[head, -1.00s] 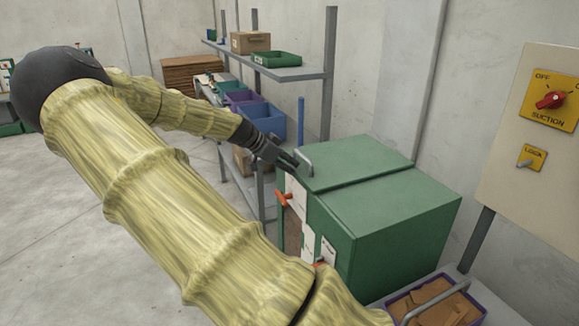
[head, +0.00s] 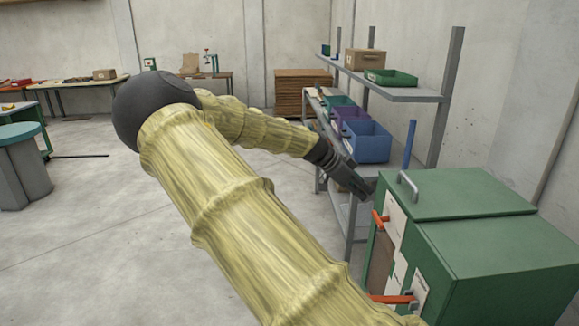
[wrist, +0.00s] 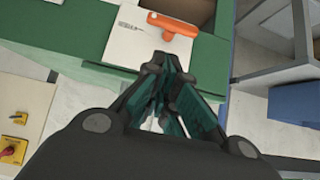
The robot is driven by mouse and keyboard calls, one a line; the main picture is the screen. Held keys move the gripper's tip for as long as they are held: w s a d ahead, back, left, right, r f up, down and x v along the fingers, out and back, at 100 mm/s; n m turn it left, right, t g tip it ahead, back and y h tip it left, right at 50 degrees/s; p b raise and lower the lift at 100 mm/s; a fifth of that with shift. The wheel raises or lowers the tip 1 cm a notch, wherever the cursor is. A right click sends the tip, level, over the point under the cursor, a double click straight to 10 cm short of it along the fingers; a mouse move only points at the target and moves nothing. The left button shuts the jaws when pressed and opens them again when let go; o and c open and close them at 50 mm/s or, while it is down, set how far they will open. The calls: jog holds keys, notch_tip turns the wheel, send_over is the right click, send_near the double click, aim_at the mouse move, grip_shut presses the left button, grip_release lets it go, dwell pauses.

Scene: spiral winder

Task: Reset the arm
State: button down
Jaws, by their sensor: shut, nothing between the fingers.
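My arm reaches out across the head view, and my gripper (head: 366,190) is at its far end, beside the left upper edge of the green cabinet (head: 480,235). In the wrist view my gripper (wrist: 172,64) has its teal-padded fingers drawn together with nothing between them. The tips lie just below a white panel with an orange handle (wrist: 172,23) on the cabinet front. I cannot tell whether the tips touch the panel. In the head view my arm hides part of the cabinet's lower front.
A grey shelf rack (head: 410,95) with blue and purple bins stands behind the gripper. Another orange handle (head: 392,298) sticks out low on the cabinet. Open floor (head: 95,230) lies to the left, with a green-topped round stool (head: 20,165) at the edge.

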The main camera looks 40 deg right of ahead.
jog(key=s+a+f+n+t+y, duration=0.1)
jog(key=s+a+f+n, duration=0.35)
jog(key=f, duration=0.75)
jog(key=s+a+f+n+y, duration=0.1)
jog(key=s+a+f+n, duration=0.4)
jog(key=f, duration=0.6)
jog(key=s+a+f+n+t, duration=0.1)
jog(key=s+a+f+n, duration=0.4)
jog(key=f, duration=0.7)
jog(key=s+a+f+n+t+y, duration=0.1)
jog(key=s+a, duration=0.4)
jog(key=a, duration=0.5)
jog(key=s+a+f+n+t+y, duration=0.1)
jog(key=s+a+f+n+y, duration=0.2)
jog(key=a, duration=0.6)
jog(key=s+a+f+n+y, duration=0.2)
jog(key=s+a+f+n, duration=0.2)
jog(key=s+a, duration=0.3)
jog(key=a+n, duration=0.1)
jog(key=a, duration=0.2)
jog(key=shift+a+f+t, duration=0.35)
jog(key=shift+f+t, duration=0.05)
jog(key=shift+s+n, duration=0.1)
jog(key=shift+n, duration=0.15)
